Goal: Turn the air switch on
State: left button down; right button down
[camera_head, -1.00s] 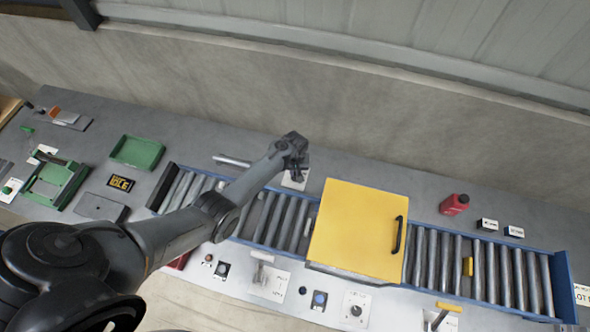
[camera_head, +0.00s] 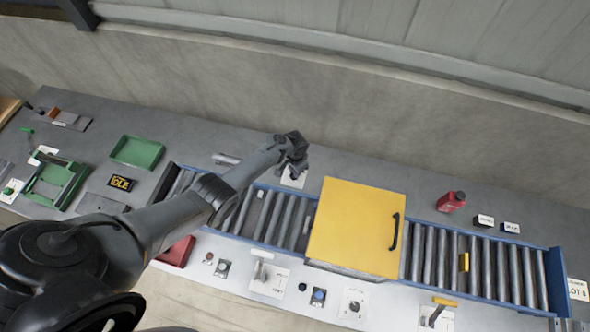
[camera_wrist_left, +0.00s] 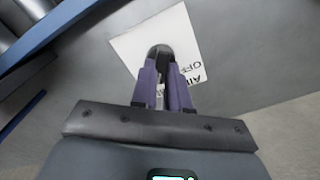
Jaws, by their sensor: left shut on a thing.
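The air switch is a small dark knob (camera_wrist_left: 160,51) on a white label plate (camera_wrist_left: 128,48) printed "AIR" and "OFF" in the left wrist view. My left gripper (camera_wrist_left: 166,75) has its two purple fingers closed on the knob, which is mostly hidden between them. In the head view my left gripper (camera_head: 294,168) reaches down behind the roller conveyor, over the white plate (camera_head: 290,181); the knob is hidden there. I cannot read which way the knob points. My right gripper is not in view.
A yellow cover (camera_head: 352,232) with a black handle stands over the roller conveyor (camera_head: 430,258), right of my left gripper. A green tray (camera_head: 137,152) lies at left. Switches line the front panel (camera_head: 270,272).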

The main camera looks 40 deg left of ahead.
pick_arm(q)
jog(key=shift+m, duration=0.8)
jog(key=c, duration=1.1)
grip_release()
jog(key=shift+r+p, duration=0.3)
jog(key=shift+r, duration=0.25)
jog(key=shift+r+p, duration=1.55)
jog(key=shift+r, duration=3.3)
